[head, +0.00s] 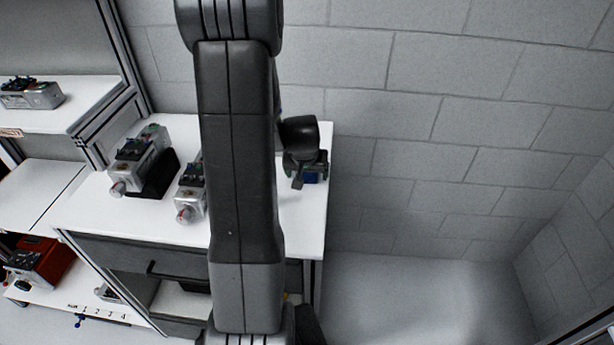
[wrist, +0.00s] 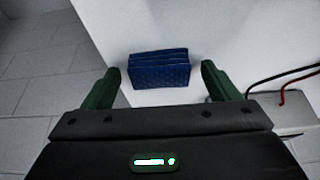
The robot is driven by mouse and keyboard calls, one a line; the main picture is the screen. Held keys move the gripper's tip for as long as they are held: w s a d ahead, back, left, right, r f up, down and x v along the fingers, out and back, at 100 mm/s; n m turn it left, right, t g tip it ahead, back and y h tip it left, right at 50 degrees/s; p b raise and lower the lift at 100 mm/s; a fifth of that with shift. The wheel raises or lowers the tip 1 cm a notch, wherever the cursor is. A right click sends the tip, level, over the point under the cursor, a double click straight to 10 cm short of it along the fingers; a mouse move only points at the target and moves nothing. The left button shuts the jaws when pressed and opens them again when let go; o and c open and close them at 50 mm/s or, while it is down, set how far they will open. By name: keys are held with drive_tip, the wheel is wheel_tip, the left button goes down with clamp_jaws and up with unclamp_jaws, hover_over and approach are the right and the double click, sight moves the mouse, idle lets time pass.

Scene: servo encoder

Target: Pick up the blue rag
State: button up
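The blue rag (wrist: 160,72) is a folded, textured blue stack lying on the white tabletop near its edge, in the wrist view. My gripper (wrist: 160,82) is open, with its two green fingers on either side of the rag and a gap to it on each side. In the head view my gripper (head: 301,172) is at the right end of the table, and a small part of the rag (head: 311,178) shows below it. The rest of the rag is hidden there by the gripper. I cannot tell how high the fingers are above the tabletop.
The white table (head: 299,228) ends just right of my gripper, beside a block wall (head: 460,120). A grey servo unit (head: 190,194) and another unit (head: 136,165) stand to the left. Red and black cables (wrist: 285,85) show at the right of the wrist view.

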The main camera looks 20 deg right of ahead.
drive_tip(key=c, duration=1.1)
drive_tip(key=shift+o, duration=0.2)
